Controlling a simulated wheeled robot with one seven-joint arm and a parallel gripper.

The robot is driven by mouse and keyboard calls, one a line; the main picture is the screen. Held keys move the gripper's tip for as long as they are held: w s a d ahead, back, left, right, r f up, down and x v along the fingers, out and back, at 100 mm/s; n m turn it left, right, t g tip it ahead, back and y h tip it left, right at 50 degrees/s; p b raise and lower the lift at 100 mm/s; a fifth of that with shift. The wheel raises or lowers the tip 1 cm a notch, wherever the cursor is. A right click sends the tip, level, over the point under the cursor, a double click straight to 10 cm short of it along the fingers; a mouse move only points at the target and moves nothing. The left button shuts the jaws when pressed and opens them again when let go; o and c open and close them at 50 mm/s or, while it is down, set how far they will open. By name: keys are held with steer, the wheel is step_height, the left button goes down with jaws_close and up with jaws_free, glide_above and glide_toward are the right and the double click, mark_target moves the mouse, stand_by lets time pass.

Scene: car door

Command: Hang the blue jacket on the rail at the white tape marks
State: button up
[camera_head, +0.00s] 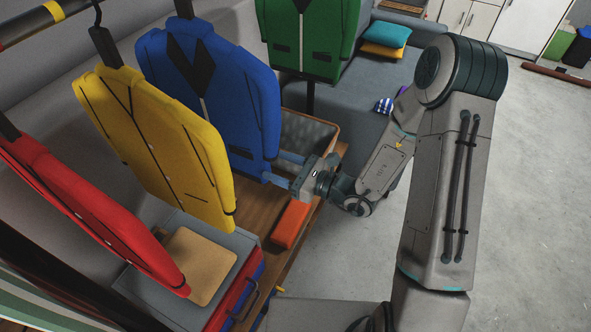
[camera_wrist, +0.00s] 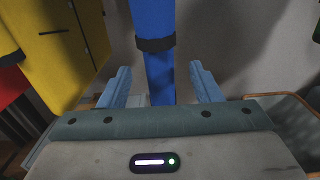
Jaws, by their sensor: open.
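The blue jacket (camera_head: 225,95) hangs upright from a dark hanger, whose top runs out of the head view. My gripper (camera_head: 277,167) is open at the jacket's lower right edge. In the wrist view the blue jacket (camera_wrist: 155,18) shows edge-on as a narrow strip with a dark band, lined up between the spread light-blue fingers of my gripper (camera_wrist: 160,72). Gaps show on both sides of the strip. How deep it sits between the fingers is unclear. A piece of the rail (camera_head: 22,28) with a yellow band shows at the top left. I see no white tape marks.
A yellow jacket (camera_head: 160,145) and a red jacket (camera_head: 85,200) hang to the left of the blue one, and a green jacket (camera_head: 305,35) to its right. Below are a wooden bench (camera_head: 281,254), an orange box (camera_head: 291,222) and a bin (camera_head: 325,128). Open floor lies right.

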mark_target(252, 155)
steer(key=p+x, duration=0.1)
steer(key=x, duration=0.7)
steer(key=shift+a, duration=0.2)
jaws_close()
steer(key=shift+r+p, duration=0.4)
steer(key=shift+w, duration=0.1)
steer(key=shift+f, duration=0.15)
